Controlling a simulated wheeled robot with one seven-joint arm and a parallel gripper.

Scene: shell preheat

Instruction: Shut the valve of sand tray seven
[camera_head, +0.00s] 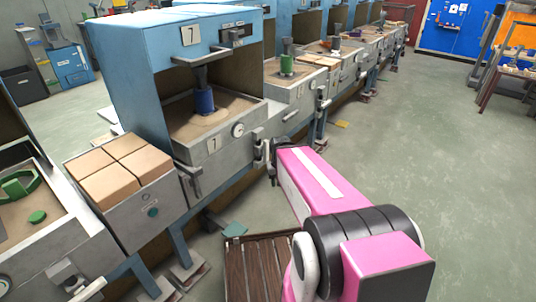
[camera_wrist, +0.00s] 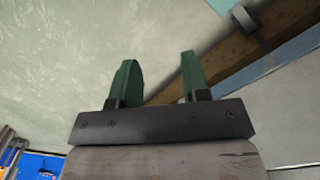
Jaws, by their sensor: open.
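A blue cylinder (camera_head: 204,101) stands on the sand in tray seven. Tan blocks (camera_head: 117,170) fill a box to the left. More trays run back along the line. A slatted wooden pallet (camera_head: 255,272) lies below. The floor (camera_head: 430,140) at right is open. A dark fitting (camera_wrist: 250,25) shows in the wrist view.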

